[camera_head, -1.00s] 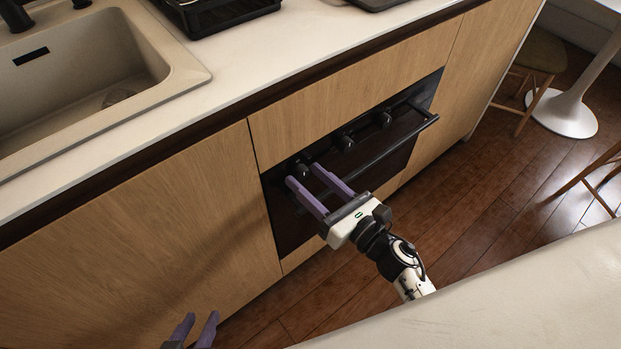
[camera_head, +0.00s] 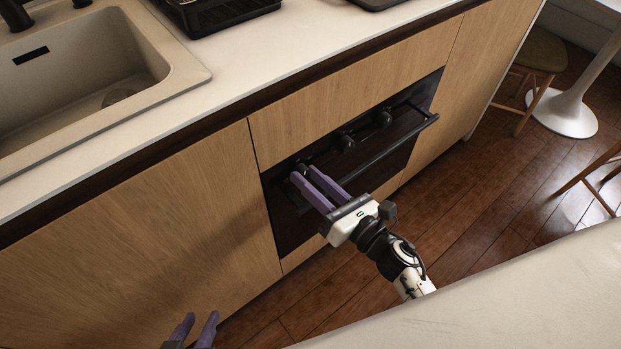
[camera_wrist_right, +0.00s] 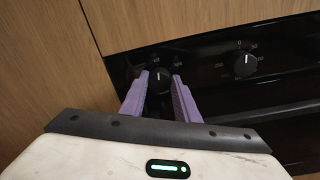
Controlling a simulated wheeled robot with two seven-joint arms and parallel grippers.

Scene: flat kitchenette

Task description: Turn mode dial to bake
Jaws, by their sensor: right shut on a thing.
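The oven (camera_head: 335,160) has a black panel with a row of black knobs. My right gripper (camera_head: 302,172) is shut on the leftmost knob, which I take to be the mode dial. In the right wrist view that dial (camera_wrist_right: 158,76) sits between the two purple fingertips (camera_wrist_right: 160,80). A few white marks show above it, but they are too small to read. The fingers hide most of the dial in the head view. My left gripper (camera_head: 195,330) is open and empty at the bottom edge, away from the oven.
The middle knob (camera_head: 346,143) and the right knob (camera_head: 384,118) sit farther along the panel. The oven handle bar (camera_head: 395,142) sticks out below them, close to my right gripper. A counter with a sink (camera_head: 90,80) is above. A pale surface (camera_head: 500,300) fills the lower right.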

